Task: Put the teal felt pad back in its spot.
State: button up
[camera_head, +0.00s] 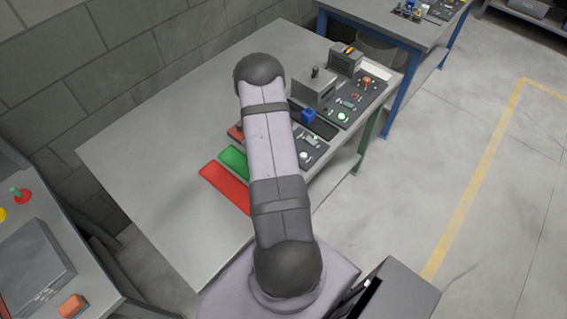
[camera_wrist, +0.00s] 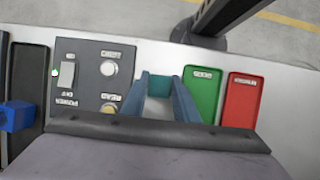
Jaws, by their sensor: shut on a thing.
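In the wrist view my gripper (camera_wrist: 158,79) points down at the grey table, with its two blue-grey fingers reaching between the control panel and the green tray. A small teal piece, which looks like the teal felt pad (camera_wrist: 159,85), shows between the fingertips, and the gripper is shut on it. Pale surface shows between the fingers below it. I cannot tell whether the pad touches the table. In the head view my arm hides the gripper and the pad. No spot in teal is clearly visible.
A green tray (camera_wrist: 202,95) and a red tray (camera_wrist: 241,100) lie right of the gripper. Left are a control panel (camera_wrist: 87,80) with a switch and knobs, a dark recessed tray (camera_wrist: 29,70) and a blue block (camera_wrist: 17,116). The table's left half (camera_head: 150,160) is bare.

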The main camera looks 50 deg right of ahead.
jog(key=shift+f, duration=0.2)
jog(key=o, duration=1.1)
jog(key=shift+r, duration=0.1)
jog(key=b+v, duration=0.3)
jog(key=v, duration=0.4)
jog(key=shift+w+r, duration=0.1)
